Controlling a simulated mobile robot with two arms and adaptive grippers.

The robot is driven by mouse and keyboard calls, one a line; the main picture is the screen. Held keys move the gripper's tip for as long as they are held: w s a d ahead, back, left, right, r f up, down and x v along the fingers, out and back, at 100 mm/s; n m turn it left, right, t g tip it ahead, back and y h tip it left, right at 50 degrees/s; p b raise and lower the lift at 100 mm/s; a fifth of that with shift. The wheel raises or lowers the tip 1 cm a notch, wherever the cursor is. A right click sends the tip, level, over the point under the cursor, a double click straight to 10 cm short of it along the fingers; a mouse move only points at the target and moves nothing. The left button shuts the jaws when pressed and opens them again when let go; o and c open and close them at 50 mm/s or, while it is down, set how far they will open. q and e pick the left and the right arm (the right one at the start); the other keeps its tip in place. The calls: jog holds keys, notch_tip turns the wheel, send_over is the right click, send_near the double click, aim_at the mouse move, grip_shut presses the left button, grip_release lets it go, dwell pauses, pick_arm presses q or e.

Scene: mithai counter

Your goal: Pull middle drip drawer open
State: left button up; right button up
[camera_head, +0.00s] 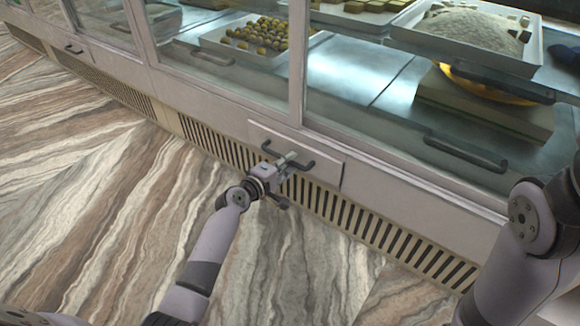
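The middle drip drawer (327,170) is a pale, narrow front low on the counter, above the slotted vent strip. It looks about flush with the counter face. Its dark bar handle (304,166) runs across the front and is partly covered by my gripper. My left gripper (286,161) reaches in from the lower left, with its fingertips at the middle of the handle. I cannot tell whether the fingers are closed around the bar. My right arm stands at the right edge; its gripper is out of view.
A slotted vent strip (400,241) runs along the counter base. Glass panes above show trays of sweets (480,57). A dark bar (465,151) shows at the right pane. The marbled floor (110,215) in front is clear.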

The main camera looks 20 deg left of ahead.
pick_arm(q)
jog(key=shift+w+d, duration=0.2)
jog(key=shift+w, duration=0.25)
grip_shut()
jog(key=shift+f, duration=0.1)
dwell(0.4)
